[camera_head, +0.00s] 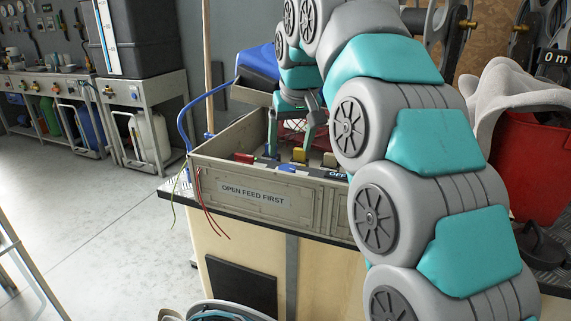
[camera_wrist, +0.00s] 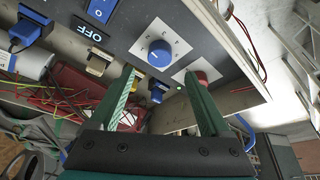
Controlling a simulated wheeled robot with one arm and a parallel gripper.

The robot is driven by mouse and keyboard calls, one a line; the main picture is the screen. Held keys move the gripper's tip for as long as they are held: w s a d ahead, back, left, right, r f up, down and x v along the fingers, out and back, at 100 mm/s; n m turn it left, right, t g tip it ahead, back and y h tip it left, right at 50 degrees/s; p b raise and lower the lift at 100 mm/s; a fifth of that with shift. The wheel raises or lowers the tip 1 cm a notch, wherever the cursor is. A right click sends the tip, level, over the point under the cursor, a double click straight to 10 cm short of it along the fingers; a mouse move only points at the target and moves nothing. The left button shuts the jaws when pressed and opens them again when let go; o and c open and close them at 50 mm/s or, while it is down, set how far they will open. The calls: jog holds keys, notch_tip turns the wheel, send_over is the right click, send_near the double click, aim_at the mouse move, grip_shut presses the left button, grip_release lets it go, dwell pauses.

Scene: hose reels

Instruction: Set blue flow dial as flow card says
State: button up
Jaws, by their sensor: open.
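The blue flow dial (camera_wrist: 158,54) sits on a white square plate with small marks on the dark panel in the wrist view. My gripper (camera_wrist: 159,73) is open, with one green finger on either side below the dial. The dial is not between the fingers, and I cannot tell whether they touch the panel. In the head view my gripper (camera_head: 290,125) points down into the open grey box (camera_head: 220,187). I cannot make out a flow card or the dial's exact setting.
A red knob (camera_wrist: 201,77) is partly hidden by the right finger. A blue switch (camera_wrist: 102,9) stands above an OFF label (camera_wrist: 90,32). Yellow (camera_wrist: 98,65) and blue connectors and loose wires lie close by. The box front reads OPEN FEED FIRST (camera_head: 253,195).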

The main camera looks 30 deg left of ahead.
aim_at(287, 168)
jog(key=x, duration=0.7)
grip_shut()
dwell(0.6)
